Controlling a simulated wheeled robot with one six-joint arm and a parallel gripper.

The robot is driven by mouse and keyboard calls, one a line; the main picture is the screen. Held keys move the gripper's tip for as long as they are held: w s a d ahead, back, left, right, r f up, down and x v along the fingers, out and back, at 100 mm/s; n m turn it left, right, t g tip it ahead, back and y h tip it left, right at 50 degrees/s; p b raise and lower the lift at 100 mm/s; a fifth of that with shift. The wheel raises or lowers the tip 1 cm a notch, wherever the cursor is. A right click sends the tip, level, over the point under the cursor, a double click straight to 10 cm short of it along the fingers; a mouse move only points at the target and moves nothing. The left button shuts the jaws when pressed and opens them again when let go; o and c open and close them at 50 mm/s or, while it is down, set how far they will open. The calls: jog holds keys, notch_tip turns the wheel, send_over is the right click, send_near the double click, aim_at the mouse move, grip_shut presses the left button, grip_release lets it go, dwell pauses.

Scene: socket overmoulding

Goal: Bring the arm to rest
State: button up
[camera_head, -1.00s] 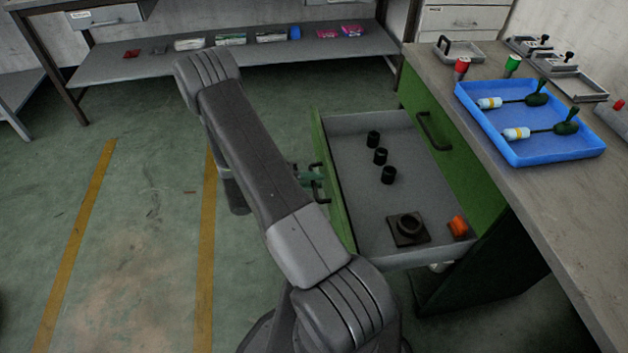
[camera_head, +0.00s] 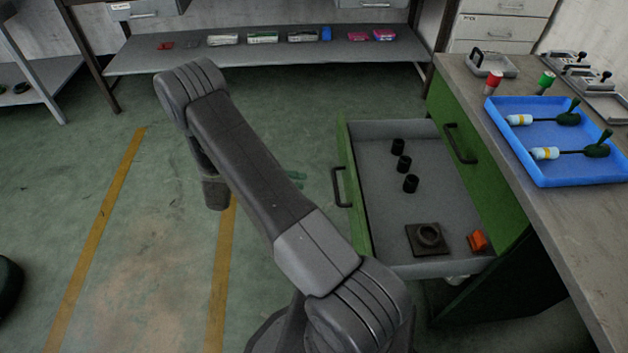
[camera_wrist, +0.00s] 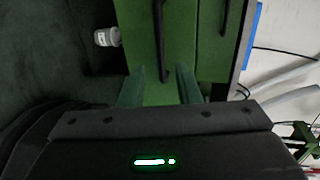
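My arm (camera_head: 245,160) reaches up and left over the floor in the head view, bent at its far joint. My gripper is mostly hidden behind the arm there; only green fingertips (camera_head: 297,178) show, left of the open drawer's handle (camera_head: 341,187) and apart from it. In the wrist view my gripper (camera_wrist: 160,88) has its two green fingers spread, with nothing held between them. A dark handle (camera_wrist: 160,40) on a green front shows just beyond the fingertips.
The open drawer (camera_head: 385,240) holds several black cylinders, a square part with a ring (camera_head: 428,238) and an orange part (camera_head: 478,241). The workbench (camera_head: 530,205) at right carries a blue tray (camera_head: 553,180). A shelf (camera_head: 270,55) stands behind.

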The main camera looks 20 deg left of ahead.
aim_at(334, 183)
jog(key=shift+v, duration=0.9)
jog(key=shift+d, duration=0.1)
jog(key=b+x, duration=0.1)
jog(key=x, duration=1.2)
jog(key=shift+w+d+b, duration=0.15)
jog(key=shift+d+b, duration=0.15)
jog(key=shift+d, duration=0.1)
